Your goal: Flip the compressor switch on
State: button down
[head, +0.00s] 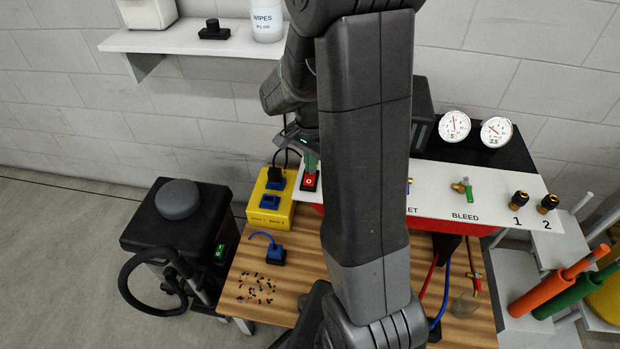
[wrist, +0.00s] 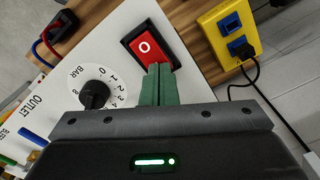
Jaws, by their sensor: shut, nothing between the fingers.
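The compressor switch (wrist: 145,46) is a red rocker in a black frame on a white panel, with a white "O" visible on its far part. It also shows in the head view (head: 309,181), partly covered by my gripper. My gripper (wrist: 160,68) has its green fingers shut together and empty. In the wrist view the fingertips overlap the near part of the rocker; I cannot tell whether they touch it. In the head view my gripper (head: 311,162) is just above the switch, and my arm hides the middle of the panel.
A black BAR knob (wrist: 93,95) sits beside the switch. A yellow socket box (head: 270,206) with a plugged cable stands left of the panel (head: 480,207). Gauges (head: 454,126), a green BLEED valve (head: 466,189) and two outlets lie to the right. A shelf (head: 190,38) hangs above.

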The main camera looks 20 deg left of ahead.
jog(key=shift+f, duration=0.2)
jog(key=shift+r+p, duration=2.75)
jog(key=shift+r, duration=0.8)
jog(key=shift+f, duration=0.1)
notch_tip(320, 180, down, 7)
jog(key=b, duration=0.5)
jog(key=shift+b, duration=0.4)
jog(key=shift+r, duration=0.2)
